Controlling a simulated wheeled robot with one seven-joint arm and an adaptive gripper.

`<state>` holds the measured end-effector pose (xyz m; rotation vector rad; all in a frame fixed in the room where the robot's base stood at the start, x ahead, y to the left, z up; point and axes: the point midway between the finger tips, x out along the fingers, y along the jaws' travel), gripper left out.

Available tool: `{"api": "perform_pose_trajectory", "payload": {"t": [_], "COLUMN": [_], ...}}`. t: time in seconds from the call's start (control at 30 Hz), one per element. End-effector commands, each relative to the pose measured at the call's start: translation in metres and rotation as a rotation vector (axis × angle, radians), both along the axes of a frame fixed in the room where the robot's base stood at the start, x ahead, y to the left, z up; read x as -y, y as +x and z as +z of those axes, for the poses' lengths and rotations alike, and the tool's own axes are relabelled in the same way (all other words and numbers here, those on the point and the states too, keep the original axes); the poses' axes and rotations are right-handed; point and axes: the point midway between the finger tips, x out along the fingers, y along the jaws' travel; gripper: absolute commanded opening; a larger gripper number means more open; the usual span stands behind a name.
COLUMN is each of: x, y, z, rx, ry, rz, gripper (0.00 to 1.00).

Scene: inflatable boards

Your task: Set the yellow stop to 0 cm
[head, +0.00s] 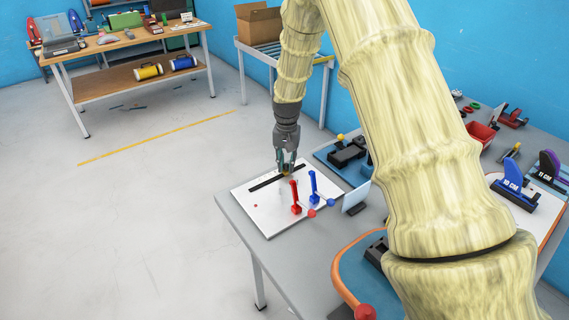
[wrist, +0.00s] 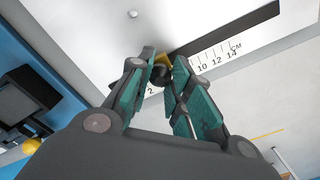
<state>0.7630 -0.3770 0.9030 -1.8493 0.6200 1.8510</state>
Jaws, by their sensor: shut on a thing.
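My gripper (head: 285,168) reaches down to the black slot (head: 262,184) on the white board (head: 258,209). In the wrist view my gripper (wrist: 164,66) is shut on the yellow stop (wrist: 163,58), with a dark rounded part between the fingers. The stop sits at the slot, beside a printed cm scale (wrist: 216,57). The fingers hide the numbers between, so I cannot read the stop's exact setting.
A red lever (head: 295,197) and a blue lever (head: 314,187) stand on the board close to my gripper's right. A small grey panel (head: 356,197) stands at the board's right edge. Black equipment (head: 347,152) lies behind. The board's left part is mostly clear.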

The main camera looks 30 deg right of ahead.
Motion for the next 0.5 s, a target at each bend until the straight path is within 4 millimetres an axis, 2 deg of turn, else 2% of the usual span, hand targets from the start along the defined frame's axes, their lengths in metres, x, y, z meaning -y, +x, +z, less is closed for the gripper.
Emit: {"api": "perform_pose_trajectory", "payload": {"t": [0.3,0.5], "x": [0.052,0.058], "y": [0.008,0.008], "z": [0.002,0.001], "rx": [0.003,0.003], "ry": [0.0,-0.002], "rz": [-0.002,-0.001], "gripper": [0.0,0.0]}}
